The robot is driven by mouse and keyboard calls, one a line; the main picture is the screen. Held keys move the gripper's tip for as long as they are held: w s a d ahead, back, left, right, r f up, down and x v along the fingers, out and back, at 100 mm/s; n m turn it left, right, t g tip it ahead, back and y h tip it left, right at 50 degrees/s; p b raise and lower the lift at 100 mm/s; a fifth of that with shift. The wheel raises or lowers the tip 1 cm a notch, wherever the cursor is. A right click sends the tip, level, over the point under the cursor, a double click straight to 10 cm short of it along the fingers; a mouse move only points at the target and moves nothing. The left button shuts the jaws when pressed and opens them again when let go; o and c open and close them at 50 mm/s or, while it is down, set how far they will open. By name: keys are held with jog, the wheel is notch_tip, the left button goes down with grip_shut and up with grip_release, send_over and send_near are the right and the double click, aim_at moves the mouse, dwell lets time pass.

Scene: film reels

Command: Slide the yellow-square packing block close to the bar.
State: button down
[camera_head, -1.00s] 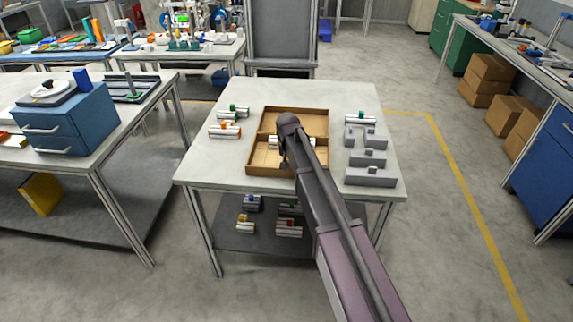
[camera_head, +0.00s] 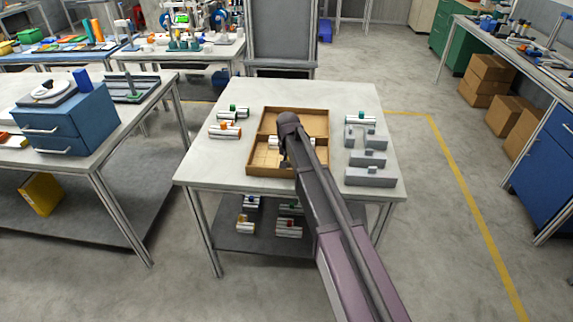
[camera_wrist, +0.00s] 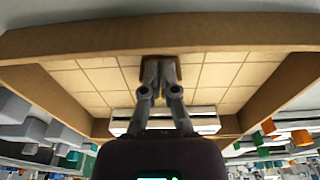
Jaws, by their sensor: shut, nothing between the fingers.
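An open brown box (camera_head: 249,160) with a gridded floor stands on the table, and my arm reaches over its near compartment. My gripper (camera_wrist: 159,68) is shut, its fingertips low inside that compartment. A darker brown block (camera_wrist: 130,73), which seems to be the packing block, shows behind the fingertips in the wrist view. The fingers hide most of it; a bit of yellow shows between them. I cannot tell whether they touch it. A whitish bar-like piece (camera_wrist: 207,121) lies across the compartment, apart from the brown block; it also shows in the head view (camera_head: 274,143).
Grey blocks (camera_head: 370,177) stand right of the box. White pieces with orange and green tops (camera_head: 225,130) stand to its left. More pieces lie on the lower shelf (camera_head: 289,227). The box's near wall (camera_wrist: 160,32) is close to the fingertips. The table's front left is clear.

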jog(key=shift+w+d, duration=0.1)
jog(key=shift+w, duration=3.4)
jog(key=shift+w, duration=0.1)
jog(key=shift+s, duration=1.15)
notch_tip(320, 180, up, 6)
jog(key=p, duration=0.6)
